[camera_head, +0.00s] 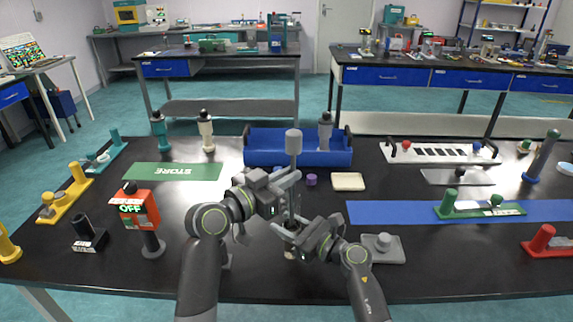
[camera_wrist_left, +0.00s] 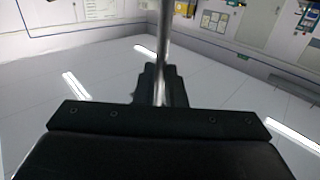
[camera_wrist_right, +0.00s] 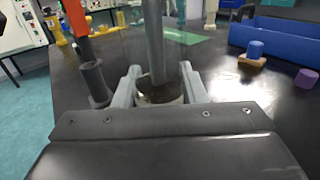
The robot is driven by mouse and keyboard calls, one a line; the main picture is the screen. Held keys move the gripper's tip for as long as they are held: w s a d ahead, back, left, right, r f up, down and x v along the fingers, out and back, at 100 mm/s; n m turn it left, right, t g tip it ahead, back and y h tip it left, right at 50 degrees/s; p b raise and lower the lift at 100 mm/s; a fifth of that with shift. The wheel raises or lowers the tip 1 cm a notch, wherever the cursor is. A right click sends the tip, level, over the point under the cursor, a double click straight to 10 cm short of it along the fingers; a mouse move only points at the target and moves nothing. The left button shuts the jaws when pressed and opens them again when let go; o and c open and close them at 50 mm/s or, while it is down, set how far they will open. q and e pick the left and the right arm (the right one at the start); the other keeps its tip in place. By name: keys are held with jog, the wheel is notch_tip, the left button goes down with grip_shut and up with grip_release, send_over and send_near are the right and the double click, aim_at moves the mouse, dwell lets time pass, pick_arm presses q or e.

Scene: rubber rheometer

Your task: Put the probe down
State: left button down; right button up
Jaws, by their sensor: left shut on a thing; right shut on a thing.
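The probe (camera_head: 293,142) has a grey cylindrical head on a thin metal rod and stands upright near the front centre of the table. My left gripper (camera_head: 290,180) is shut on the probe below its head; its rod shows between the fingers in the left wrist view (camera_wrist_left: 162,45). My right gripper (camera_head: 283,229) is lower and shut on a small light cup (camera_wrist_right: 160,92), with one finger on each side in the right wrist view. A grey shaft (camera_wrist_right: 154,45) goes down into the cup's dark opening. Whether it touches the bottom is hidden.
A blue tray (camera_head: 262,158) with a dark-topped bottle (camera_head: 325,132) stands behind. A green STORE mat (camera_head: 165,171) lies left, bare. A red OFF box (camera_head: 140,208) and black holder (camera_head: 88,236) stand front left. A grey block (camera_head: 397,254) sits right of my right gripper.

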pick_arm(q)
jog(key=shift+f, duration=0.5)
jog(key=c, duration=1.4)
grip_release()
jog(key=shift+c, duration=0.2)
jog(key=shift+s+a, duration=0.1)
jog(key=v, duration=0.9)
jog(key=shift+s+a, duration=0.25)
jog(key=shift+s, duration=0.05)
